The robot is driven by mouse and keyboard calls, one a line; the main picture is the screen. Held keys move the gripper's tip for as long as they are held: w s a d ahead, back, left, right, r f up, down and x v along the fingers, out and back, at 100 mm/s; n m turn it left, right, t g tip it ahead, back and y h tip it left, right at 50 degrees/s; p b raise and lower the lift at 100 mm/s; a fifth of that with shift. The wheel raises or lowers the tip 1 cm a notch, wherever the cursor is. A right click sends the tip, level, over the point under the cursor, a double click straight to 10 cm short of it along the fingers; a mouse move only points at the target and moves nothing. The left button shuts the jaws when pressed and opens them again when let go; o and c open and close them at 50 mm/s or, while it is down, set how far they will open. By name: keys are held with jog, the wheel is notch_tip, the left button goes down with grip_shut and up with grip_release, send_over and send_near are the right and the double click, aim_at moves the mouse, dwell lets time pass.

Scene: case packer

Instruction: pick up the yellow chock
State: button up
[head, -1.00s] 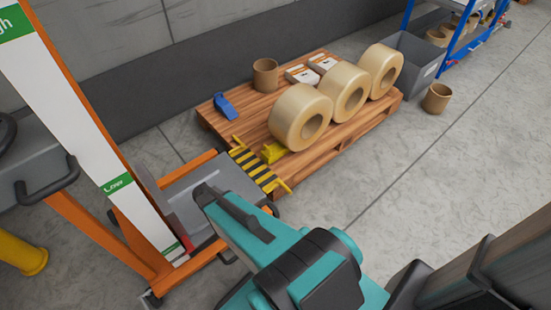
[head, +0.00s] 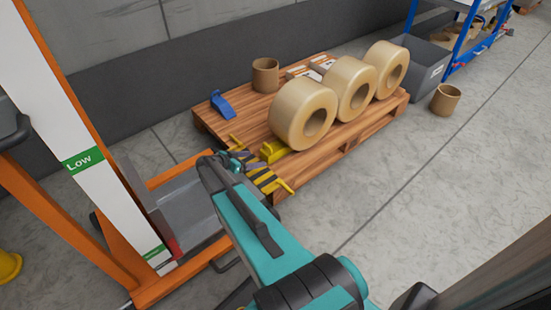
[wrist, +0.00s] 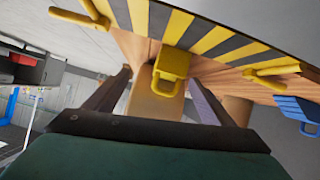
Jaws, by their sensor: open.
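The yellow chock (head: 274,152) lies on the wooden pallet (head: 338,151), in front of the nearest tan roll (head: 303,114) and close to the striped edge. In the wrist view the yellow chock (wrist: 172,72) shows a loop-shaped handle and appears ahead, between the lines of my fingers. My gripper (wrist: 158,84) is open, a dark finger on either side, with nothing held. In the head view my gripper (head: 230,164) is over the yellow-and-black striped plate, left of the chock and apart from it. Its fingertips are hard to make out there.
A blue chock (head: 222,104), a brown cup-like tube (head: 265,75) and more tan rolls sit on the pallet. Yellow handles (head: 284,187) flank the striped plate. An orange-framed lifter (head: 150,285) stands left. A grey bin (head: 427,66) is behind right.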

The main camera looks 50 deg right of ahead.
jog(key=w+d, duration=0.1)
jog(key=w+d+m+h+b, duration=0.1)
jog(key=shift+d, duration=0.4)
jog(key=shift+w+d+r+m, duration=0.25)
jog(key=shift+d+r+m, duration=0.05)
jog(key=shift+d+r, duration=0.1)
jog(key=b, duration=0.3)
send_near(279, 145)
jog(key=shift+w+d+f, duration=0.15)
jog(key=shift+d+f, duration=1.25)
jog(key=shift+f, duration=0.05)
jog(key=shift+d+f, duration=0.1)
